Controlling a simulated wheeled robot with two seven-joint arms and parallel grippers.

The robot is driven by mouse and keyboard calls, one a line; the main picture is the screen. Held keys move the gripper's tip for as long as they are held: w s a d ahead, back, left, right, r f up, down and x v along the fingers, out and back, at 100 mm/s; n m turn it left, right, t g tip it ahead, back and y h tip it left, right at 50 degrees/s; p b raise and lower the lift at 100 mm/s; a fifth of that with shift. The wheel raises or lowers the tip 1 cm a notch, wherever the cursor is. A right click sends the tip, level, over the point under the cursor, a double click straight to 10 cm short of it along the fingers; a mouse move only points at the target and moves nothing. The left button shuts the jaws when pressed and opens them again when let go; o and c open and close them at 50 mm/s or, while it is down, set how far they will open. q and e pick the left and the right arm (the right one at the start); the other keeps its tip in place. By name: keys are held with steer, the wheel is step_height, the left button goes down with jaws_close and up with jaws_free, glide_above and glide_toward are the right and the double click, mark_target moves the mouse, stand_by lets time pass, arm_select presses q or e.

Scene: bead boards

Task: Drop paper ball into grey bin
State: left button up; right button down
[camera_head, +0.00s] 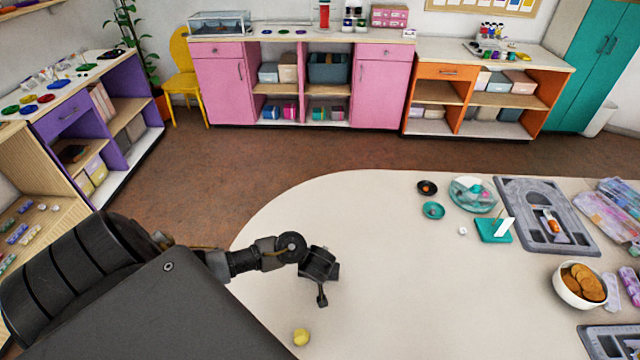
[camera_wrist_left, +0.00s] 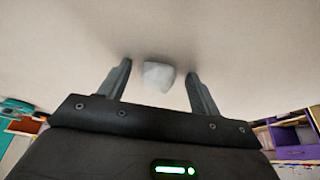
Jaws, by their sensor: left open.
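In the left wrist view, a pale grey-white, faceted lump (camera_wrist_left: 158,76), which looks like the paper ball, lies on the table between and just past the fingertips of my left gripper (camera_wrist_left: 158,80). The fingers are apart, with gaps on both sides of it. In the head view my left gripper (camera_head: 321,297) hangs low over the near part of the table. No white lump shows beside it there; a small yellow ball (camera_head: 301,337) lies just nearer. My right gripper is not in view.
Cabinets line the far wall.

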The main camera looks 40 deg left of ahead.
arm_select(q)
steer(key=shift+s+r, duration=0.1)
steer(key=shift+r, duration=0.05)
steer(key=c, duration=1.1)
steer(key=shift+c, duration=0.3)
steer(key=shift+d+r+p, duration=0.1)
steer(key=shift+r+p, duration=0.25)
steer(key=shift+r, duration=0.1)
step_height(320, 180, up, 3)
steer(key=shift+f+p, duration=0.1)
steer(key=shift+p, duration=0.75)
steer(key=s+d+r+p, duration=0.1)
steer(key=s+d+r, duration=0.1)
steer(key=s+r, duration=0.2)
steer(key=s+d+r+p, duration=0.1)
steer(key=s+d+r, duration=0.1)
steer(key=s+r, duration=0.3)
steer(key=s, duration=0.4)
steer(key=shift+s+d+r, duration=0.15)
steer(key=shift+d, duration=0.15)
